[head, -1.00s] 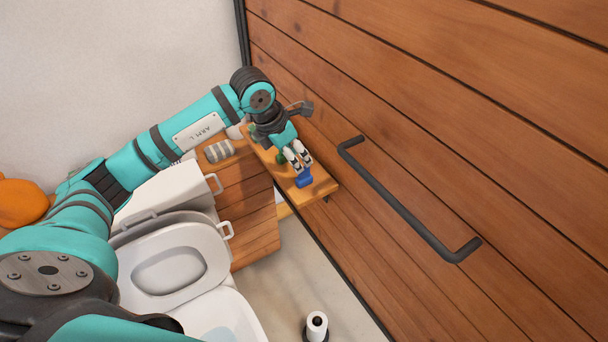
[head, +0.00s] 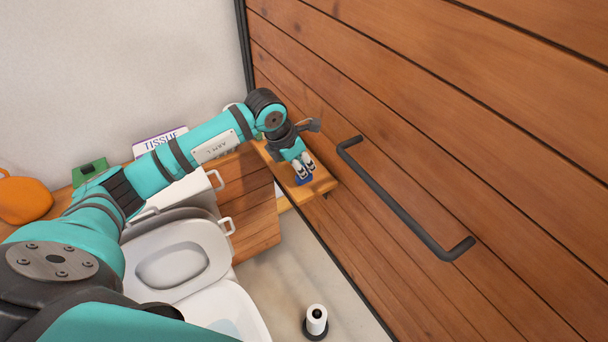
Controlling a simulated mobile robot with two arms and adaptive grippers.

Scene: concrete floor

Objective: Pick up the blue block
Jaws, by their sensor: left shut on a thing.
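The blue block (head: 302,180) sits at the small wooden shelf (head: 322,181) beside the plank wall, mostly covered by my left gripper. My left gripper (head: 304,171) points down at the shelf, with its fingers shut on the blue block. I cannot tell whether the block is clear of the shelf surface. My right gripper is not in view.
A plank wall with a dark handle (head: 400,205) rises close on the right. A toilet (head: 172,267) stands below my left arm. A tissue box (head: 160,141), a green item (head: 90,170) and an orange item (head: 24,199) are at the left. A paper roll holder (head: 316,321) stands on the floor.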

